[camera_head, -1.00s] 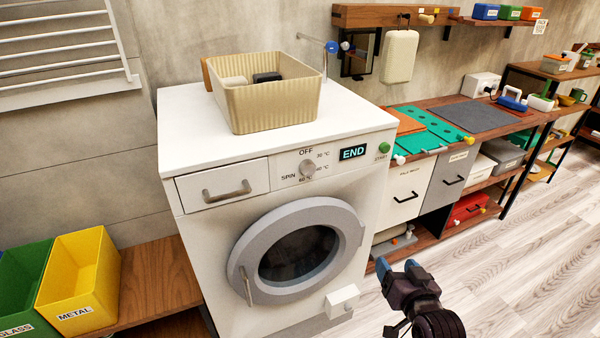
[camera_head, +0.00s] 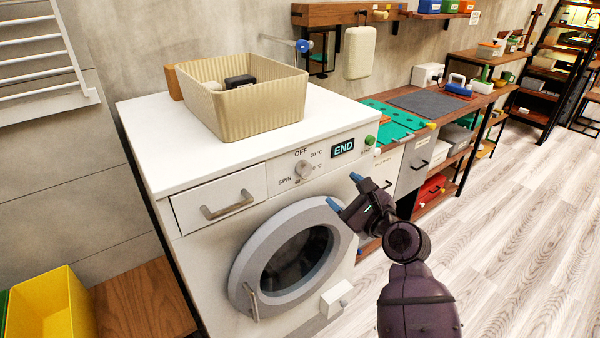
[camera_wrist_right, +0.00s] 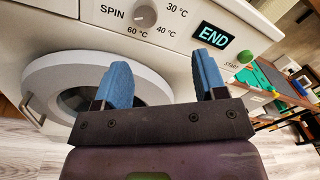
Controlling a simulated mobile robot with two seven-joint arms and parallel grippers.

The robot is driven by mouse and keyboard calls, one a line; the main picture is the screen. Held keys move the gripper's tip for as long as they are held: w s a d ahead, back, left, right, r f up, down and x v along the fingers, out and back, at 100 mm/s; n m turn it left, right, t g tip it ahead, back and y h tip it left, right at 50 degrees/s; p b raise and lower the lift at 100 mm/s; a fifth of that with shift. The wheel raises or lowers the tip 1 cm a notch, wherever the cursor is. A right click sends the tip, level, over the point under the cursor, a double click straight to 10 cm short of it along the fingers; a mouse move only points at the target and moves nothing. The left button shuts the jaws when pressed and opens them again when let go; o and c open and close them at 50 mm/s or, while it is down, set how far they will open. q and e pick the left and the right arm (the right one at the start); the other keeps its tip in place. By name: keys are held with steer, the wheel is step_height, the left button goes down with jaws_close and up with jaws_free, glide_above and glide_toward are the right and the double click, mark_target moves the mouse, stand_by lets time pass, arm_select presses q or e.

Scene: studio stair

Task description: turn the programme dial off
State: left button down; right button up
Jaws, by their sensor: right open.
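The programme dial (camera_head: 303,169) is a round light knob on the front panel of the white washing machine (camera_head: 165,150), with OFF, SPIN and temperature marks around it. It also shows at the top of the right wrist view (camera_wrist_right: 145,16). The display (camera_head: 343,148) reads END, and a green start button (camera_head: 370,140) is to its right. My right gripper (camera_head: 343,190) is open and empty, in front of the machine, below and right of the dial and apart from it. Its blue fingertips show in the right wrist view (camera_wrist_right: 162,80). My left gripper is out of view.
A beige basket (camera_head: 255,118) with items in it stands on the machine. The detergent drawer (camera_head: 220,198) and round door (camera_head: 290,255) appear closed. A yellow bin (camera_head: 50,305) is at lower left. A bench with green mats (camera_head: 405,122) runs along the right. The floor at right is clear.

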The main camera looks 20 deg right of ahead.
mark_target(307, 170)
steer(key=w+a+m, duration=0.1)
steer(key=w, duration=0.1)
steer(key=w+a+m+b, duration=0.1)
steer(key=w+a+m, duration=0.1)
steer(key=w, duration=0.1)
steer(key=w+a+m+y, duration=0.1)
steer(key=w+m, duration=0.1)
steer(key=w, duration=0.1)
steer(key=shift+w+a+f+b, duration=0.2)
steer(key=shift+a+b, duration=0.05)
steer(key=shift+b, duration=0.1)
steer(key=shift+w+a+r, duration=0.1)
steer(key=shift+w+a, duration=0.15)
steer(key=shift+w, duration=0.45)
steer(key=c, duration=0.9)
